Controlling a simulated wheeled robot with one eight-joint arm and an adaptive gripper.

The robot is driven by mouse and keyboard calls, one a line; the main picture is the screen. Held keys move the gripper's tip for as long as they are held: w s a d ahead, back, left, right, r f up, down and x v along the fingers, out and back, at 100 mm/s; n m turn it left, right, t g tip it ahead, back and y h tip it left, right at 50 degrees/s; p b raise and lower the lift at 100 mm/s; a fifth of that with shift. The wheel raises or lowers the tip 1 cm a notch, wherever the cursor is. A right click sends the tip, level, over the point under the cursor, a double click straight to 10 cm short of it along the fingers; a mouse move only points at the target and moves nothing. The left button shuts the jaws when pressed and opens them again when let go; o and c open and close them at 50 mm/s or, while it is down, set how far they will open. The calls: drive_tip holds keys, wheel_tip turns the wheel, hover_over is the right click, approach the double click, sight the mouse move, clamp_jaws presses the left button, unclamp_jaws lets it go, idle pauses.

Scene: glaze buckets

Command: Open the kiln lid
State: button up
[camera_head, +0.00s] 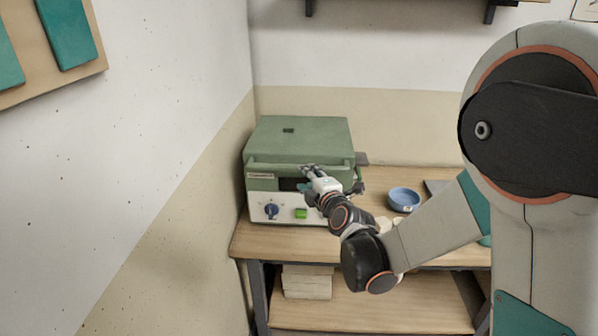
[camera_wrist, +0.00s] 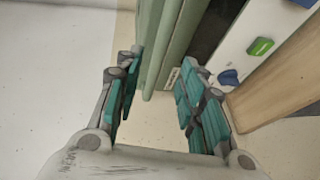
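The kiln is a box with a green lid (camera_head: 300,138) and a white front panel (camera_head: 258,210) on the workbench. The lid lies down flat on the body. A green handle bar (camera_head: 275,165) runs along the lid's front; it also shows in the wrist view (camera_wrist: 172,50). My gripper (camera_head: 309,169) is at the front of the kiln, by the right half of the bar. In the wrist view, its teal-padded fingers (camera_wrist: 162,62) are apart, with the bar seen between them. I cannot tell whether either finger touches the bar.
A blue knob (camera_head: 271,210) and green switch (camera_head: 301,213) are on the kiln's front panel. A blue bowl (camera_head: 404,199) stands right of the kiln on the wooden workbench (camera_head: 290,246). Pale blocks (camera_head: 307,283) lie on the lower shelf. Walls stand close at left and behind.

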drive_tip(key=b+x, duration=0.2)
drive_tip(key=x, duration=0.7)
drive_tip(key=shift+w+a+f, duration=0.1)
drive_tip(key=shift+w+f, duration=0.05)
drive_tip(key=shift+w, duration=0.1)
clamp_jaws()
